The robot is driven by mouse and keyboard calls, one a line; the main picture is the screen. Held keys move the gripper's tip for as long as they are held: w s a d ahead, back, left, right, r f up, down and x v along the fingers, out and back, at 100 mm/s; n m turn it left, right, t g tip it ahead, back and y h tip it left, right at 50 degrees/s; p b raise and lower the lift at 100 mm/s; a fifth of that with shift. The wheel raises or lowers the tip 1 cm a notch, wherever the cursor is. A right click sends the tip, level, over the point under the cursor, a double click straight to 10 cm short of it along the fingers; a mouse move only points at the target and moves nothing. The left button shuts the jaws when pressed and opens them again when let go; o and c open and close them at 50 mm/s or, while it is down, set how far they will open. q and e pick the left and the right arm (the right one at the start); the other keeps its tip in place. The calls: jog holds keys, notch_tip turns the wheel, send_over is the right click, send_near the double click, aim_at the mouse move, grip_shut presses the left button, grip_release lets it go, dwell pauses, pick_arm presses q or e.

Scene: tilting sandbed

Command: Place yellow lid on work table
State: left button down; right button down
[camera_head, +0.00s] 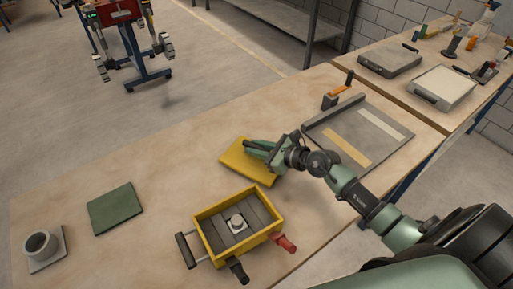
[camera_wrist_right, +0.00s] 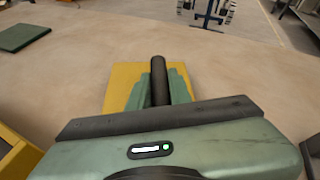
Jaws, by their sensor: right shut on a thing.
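The yellow lid (camera_head: 246,163) is a flat square plate at the middle of the work table (camera_head: 165,165). It lies flat, on or just above the tabletop; I cannot tell if it touches. My left gripper is in neither view.
A yellow box (camera_head: 263,238) with grey inside and handles stands in front of the lid. A green plate (camera_head: 115,208) and a grey flanged pipe piece (camera_head: 43,248) lie left. A grey tray (camera_head: 386,125) with two strips lies right. Bare tabletop is left of the lid.

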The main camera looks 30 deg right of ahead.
jog(key=c, duration=1.7)
grip_release()
jog(key=shift+f, duration=0.2)
jog(key=o, duration=0.4)
jog(key=shift+r, duration=0.1)
jog(key=shift+r, duration=0.1)
jog(key=b+v, duration=0.1)
jog(key=v, duration=1.1)
jog(key=shift+s, duration=0.1)
